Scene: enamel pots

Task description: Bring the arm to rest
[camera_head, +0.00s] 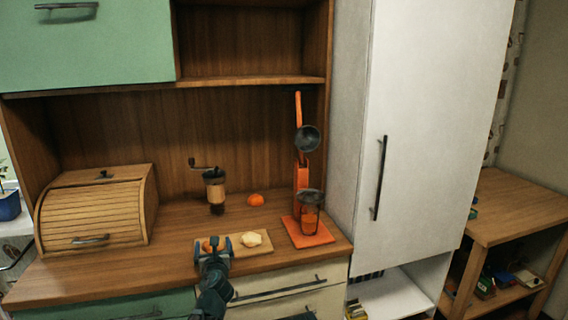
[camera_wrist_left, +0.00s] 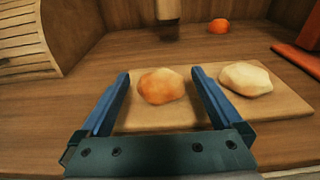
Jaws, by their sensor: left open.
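My left gripper (camera_head: 213,243) is open at the front of the counter, over the near left part of a light wooden board (camera_head: 262,245). In the left wrist view its two blue fingers (camera_wrist_left: 160,88) stand apart with nothing held. A round, orange-brown bread-like piece (camera_wrist_left: 161,86) lies on the board, seen between the fingertips; I cannot tell how far beyond them it is. A paler lump (camera_head: 251,239) lies on the board to its right, outside the fingers. My right gripper is not in view.
A roll-top bread box (camera_head: 95,212) stands at the left. A hand grinder (camera_head: 214,188) and an orange fruit (camera_head: 256,199) are behind the board. An orange juice press (camera_head: 301,178) stands at the right, beside a tall white cabinet (camera_head: 425,130). Counter left of the board is clear.

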